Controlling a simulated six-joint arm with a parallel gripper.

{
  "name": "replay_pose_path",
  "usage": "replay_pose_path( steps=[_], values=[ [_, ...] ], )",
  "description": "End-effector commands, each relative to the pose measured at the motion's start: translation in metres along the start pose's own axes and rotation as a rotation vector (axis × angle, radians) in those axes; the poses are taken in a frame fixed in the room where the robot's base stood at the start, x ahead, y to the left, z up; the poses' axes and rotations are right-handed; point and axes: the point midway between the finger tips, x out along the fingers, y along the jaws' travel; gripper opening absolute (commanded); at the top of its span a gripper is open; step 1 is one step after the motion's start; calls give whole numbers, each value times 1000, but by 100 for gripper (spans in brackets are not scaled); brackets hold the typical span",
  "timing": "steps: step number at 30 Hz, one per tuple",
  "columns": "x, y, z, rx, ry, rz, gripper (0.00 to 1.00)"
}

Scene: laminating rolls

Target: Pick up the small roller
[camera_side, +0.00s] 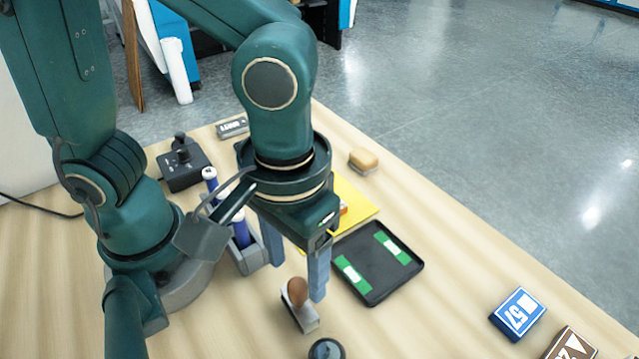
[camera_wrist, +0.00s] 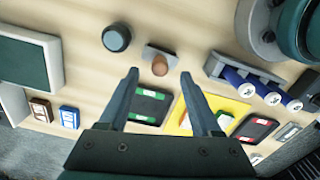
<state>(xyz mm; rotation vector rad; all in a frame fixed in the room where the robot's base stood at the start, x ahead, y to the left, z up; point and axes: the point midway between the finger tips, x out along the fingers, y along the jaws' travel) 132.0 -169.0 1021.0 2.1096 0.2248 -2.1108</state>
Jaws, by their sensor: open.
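A brown wooden knob on a flat grey plate (camera_side: 297,291) stands on the table below my gripper (camera_side: 296,281); I cannot tell for sure whether it is the small roller. The wooden knob also shows in the wrist view (camera_wrist: 160,66), centred between my fingertips (camera_wrist: 159,74). My gripper points down and is open and empty, with its fingertips apart on either side of the knob's line. Several blue rolls with white ends (camera_wrist: 265,94) lie in a grey rack (camera_side: 249,264), left of my gripper in the side view.
A black tray with green-and-white strips (camera_side: 384,281) lies right of my gripper, a yellow sheet (camera_side: 358,198) behind it. A dark round knob (camera_side: 326,348) stands in front. A blue box (camera_side: 518,313) and a brown box (camera_side: 572,346) are at the right. A sponge (camera_side: 364,159) lies near the edge.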

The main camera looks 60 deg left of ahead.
Motion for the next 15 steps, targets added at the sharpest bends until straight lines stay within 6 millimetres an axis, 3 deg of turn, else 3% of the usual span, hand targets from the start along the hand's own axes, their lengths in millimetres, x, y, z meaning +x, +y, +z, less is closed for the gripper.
replay_pose_path(
  steps=[15],
  values=[
    [47,0,2,8,-1,-1,65]
  ],
)
